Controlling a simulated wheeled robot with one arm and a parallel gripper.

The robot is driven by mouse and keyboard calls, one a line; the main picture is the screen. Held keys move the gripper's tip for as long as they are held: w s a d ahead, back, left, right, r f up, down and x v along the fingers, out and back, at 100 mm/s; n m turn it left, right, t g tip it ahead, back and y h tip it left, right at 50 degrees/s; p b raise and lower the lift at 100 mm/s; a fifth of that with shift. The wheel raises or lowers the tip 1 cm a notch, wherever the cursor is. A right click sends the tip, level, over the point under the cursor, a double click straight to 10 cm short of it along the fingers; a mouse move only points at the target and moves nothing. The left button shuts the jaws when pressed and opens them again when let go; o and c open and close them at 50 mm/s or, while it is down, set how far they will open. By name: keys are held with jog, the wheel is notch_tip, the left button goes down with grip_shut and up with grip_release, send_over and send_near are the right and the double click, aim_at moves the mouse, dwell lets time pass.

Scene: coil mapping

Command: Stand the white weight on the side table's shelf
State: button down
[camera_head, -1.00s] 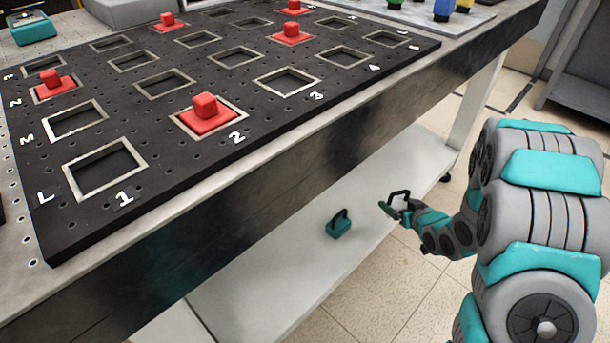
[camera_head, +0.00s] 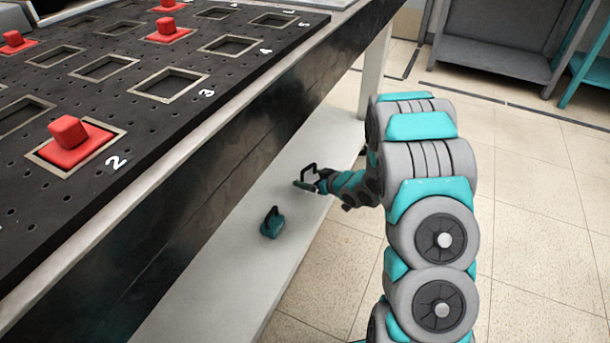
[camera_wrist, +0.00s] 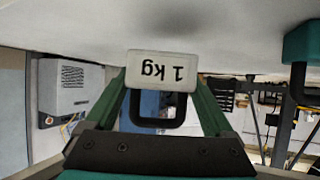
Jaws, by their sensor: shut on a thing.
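My gripper (camera_head: 306,180) reaches over the white lower shelf (camera_head: 235,270) under the dark-sided table. In the wrist view, which shows the room upside down, my gripper's green fingers (camera_wrist: 163,88) are shut on the white weight (camera_wrist: 161,70), a block marked "1 kg" with a black handle. The weight is upright, handle upwards in the room. It is low over the pale shelf surface; I cannot tell whether it touches. In the head view its dark handle shows but its white face does not.
A teal weight (camera_head: 272,223) stands on the shelf nearer the camera, apart from my gripper; it also shows in the wrist view (camera_wrist: 302,45). A grey rack (camera_head: 500,50) stands far right.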

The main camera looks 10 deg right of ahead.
aim_at(306, 175)
jog(key=w, duration=0.6)
jog(key=shift+f, duration=0.2)
jog(key=shift+f+b, duration=0.4)
jog(key=shift+f, duration=1.3)
jog(key=shift+f, duration=0.1)
grip_release()
jog(key=shift+s+f, duration=0.1)
